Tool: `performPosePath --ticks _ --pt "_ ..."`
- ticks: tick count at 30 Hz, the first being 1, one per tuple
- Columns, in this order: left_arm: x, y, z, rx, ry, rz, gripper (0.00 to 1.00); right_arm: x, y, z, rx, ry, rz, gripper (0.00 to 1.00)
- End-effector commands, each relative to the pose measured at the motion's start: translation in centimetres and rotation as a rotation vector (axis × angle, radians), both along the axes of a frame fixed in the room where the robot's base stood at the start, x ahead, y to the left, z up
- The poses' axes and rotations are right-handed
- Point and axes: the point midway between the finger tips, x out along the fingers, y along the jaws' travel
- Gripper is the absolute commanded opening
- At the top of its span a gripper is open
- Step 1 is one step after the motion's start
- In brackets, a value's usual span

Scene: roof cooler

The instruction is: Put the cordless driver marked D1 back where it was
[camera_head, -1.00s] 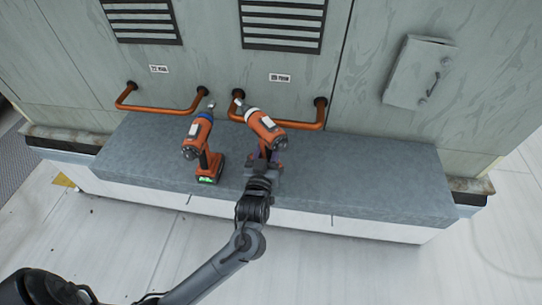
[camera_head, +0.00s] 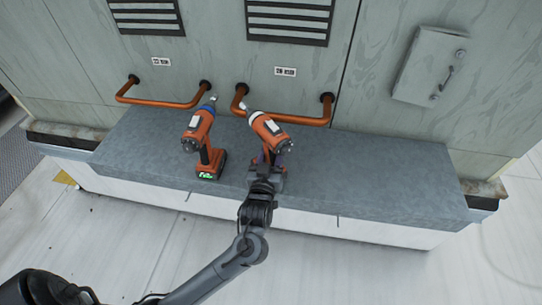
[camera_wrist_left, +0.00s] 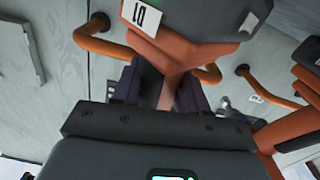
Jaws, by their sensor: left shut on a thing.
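The cordless driver marked D1 (camera_head: 265,128) is orange and dark with a white ring at its nose. It stands roughly upright at the ledge, nose toward the wall. Its label (camera_wrist_left: 147,17) appears upside down in the left wrist view. My left gripper (camera_head: 268,163) is shut on its handle, with dark purple fingers on both sides of the orange grip (camera_wrist_left: 169,88). The gripper hides the driver's lower part in the head view, so I cannot tell whether its base touches the ledge. My right gripper is not in view.
A second orange driver (camera_head: 200,133) with a blue ring stands close on the left. Copper handrails (camera_head: 160,101) and (camera_head: 295,120) stick out from the wall just behind. The grey ledge (camera_head: 375,180) is clear to the right. A small wall box (camera_head: 430,65) is further right.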

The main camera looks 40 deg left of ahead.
Motion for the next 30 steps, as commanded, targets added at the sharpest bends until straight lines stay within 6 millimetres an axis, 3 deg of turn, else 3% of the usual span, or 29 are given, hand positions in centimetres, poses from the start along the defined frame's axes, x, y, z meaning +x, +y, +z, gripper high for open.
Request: performPosePath --ticks 2,3,8,20,30 --pt "0.0 0.0 0.2 0.001 -0.008 0.0 0.0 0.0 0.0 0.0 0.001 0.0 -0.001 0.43" --pt "0.0 0.0 -0.3 0.0 0.001 0.0 0.46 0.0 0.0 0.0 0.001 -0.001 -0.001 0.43" --pt "0.0 0.0 -0.2 0.0 0.001 0.0 0.69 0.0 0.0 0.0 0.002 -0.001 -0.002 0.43" --pt "-0.3 -0.2 0.0 0.0 0.002 0.0 0.69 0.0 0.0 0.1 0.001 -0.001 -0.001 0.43" --pt "-4.9 -2.8 0.0 -0.003 0.004 -0.002 0.69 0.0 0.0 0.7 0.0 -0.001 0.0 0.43"
